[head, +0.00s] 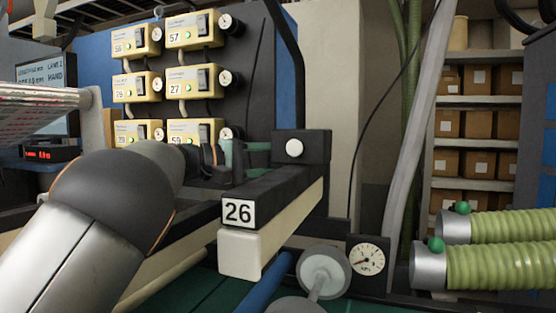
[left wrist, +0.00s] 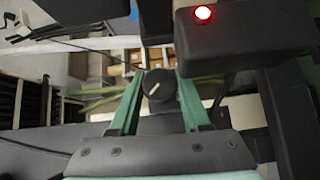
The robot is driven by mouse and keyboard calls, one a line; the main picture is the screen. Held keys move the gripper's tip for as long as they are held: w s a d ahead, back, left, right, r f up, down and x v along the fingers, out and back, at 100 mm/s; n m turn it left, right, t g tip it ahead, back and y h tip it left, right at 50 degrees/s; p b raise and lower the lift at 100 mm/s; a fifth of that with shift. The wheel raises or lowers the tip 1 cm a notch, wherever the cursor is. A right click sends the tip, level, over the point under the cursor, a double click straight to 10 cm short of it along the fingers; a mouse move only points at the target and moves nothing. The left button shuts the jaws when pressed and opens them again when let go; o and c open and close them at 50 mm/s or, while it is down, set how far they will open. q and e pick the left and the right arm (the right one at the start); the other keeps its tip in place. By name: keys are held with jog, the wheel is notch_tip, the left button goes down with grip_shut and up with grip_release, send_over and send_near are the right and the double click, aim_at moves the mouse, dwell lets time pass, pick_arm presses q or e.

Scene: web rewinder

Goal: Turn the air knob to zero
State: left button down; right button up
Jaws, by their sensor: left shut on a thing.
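The air knob (left wrist: 158,88) is a dark round knob with a white pointer line, seen in the left wrist view. The line is slanted, leaning up to the right. My left gripper (left wrist: 159,82) has its green fingers on both sides of the knob and is shut on it. In the head view my left arm reaches in from the left, and the green fingers (head: 254,152) show beside a black box (head: 312,148) with a white round button. The knob is hidden there. My right gripper is in neither view.
A black beam labelled 26 (head: 238,212) lies below the gripper. A pressure gauge (head: 368,261) and a grey disc (head: 325,271) are lower right. Yellow control boxes (head: 190,81) stand behind. Green ribbed hoses (head: 500,267) are at right. A red light (left wrist: 203,13) glows in the wrist view.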

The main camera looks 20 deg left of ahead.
pick_arm(q)
jog(key=shift+n+t+h, duration=0.5)
jog(key=shift+n+t, duration=0.2)
jog(key=shift+n, duration=0.3)
jog(key=shift+c, duration=1.9)
grip_release()
jog(key=shift+a, duration=0.1)
jog(key=b+v, duration=0.3)
jog(key=v, duration=0.9)
jog(key=shift+a, duration=0.2)
jog(key=shift+s+f, duration=0.1)
